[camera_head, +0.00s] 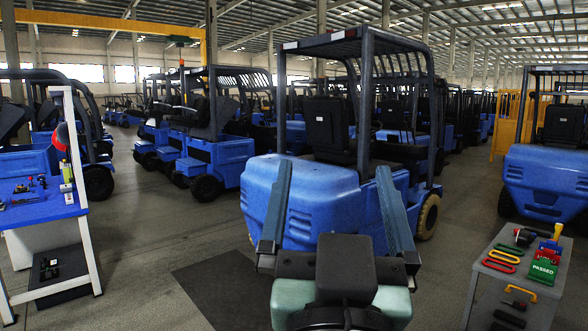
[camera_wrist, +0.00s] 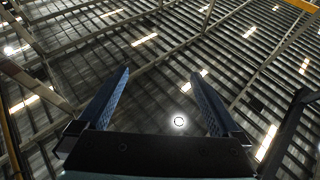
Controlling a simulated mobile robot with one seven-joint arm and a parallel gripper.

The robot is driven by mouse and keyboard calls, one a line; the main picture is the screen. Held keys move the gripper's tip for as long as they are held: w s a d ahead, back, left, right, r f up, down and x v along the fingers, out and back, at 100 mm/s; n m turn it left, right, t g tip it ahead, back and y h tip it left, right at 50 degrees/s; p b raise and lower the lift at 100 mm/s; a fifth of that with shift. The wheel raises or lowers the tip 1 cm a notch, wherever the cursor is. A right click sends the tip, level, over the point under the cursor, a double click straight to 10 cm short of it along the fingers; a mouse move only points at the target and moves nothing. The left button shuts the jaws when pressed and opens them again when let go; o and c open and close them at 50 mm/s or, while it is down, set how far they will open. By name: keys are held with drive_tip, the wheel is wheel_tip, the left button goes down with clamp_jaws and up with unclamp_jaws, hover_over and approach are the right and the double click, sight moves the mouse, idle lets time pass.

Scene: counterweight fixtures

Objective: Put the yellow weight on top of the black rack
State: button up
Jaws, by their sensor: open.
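My gripper (camera_head: 335,168) is open and empty, with its two blue fingers raised and spread wide in front of a blue forklift. It also shows in the wrist view (camera_wrist: 160,73), pointing up at the roof with nothing between the fingers. On the grey cart at the lower right lies a small yellow handle-shaped piece (camera_head: 521,292). A taller yellow piece (camera_head: 557,232) stands at the cart's back. I cannot tell whether either is the yellow weight. I cannot make out the black rack for certain in either view.
The grey cart (camera_head: 480,289) holds red loops, a green block marked PASSED (camera_head: 543,271) and other small parts. A blue-topped workbench (camera_head: 40,212) with small items stands at the left. Forklifts (camera_head: 300,200) fill the background. Open floor (camera_head: 150,250) lies between bench and forklift.

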drive_tip(key=s+a+r+n+t+y, duration=0.1)
drive_tip(key=s+a+r+t+y, duration=0.1)
drive_tip(key=s+a+r+t, duration=0.2)
drive_tip(key=s+r, duration=0.3)
drive_tip(key=r, duration=0.2)
drive_tip(key=shift+n, duration=0.4)
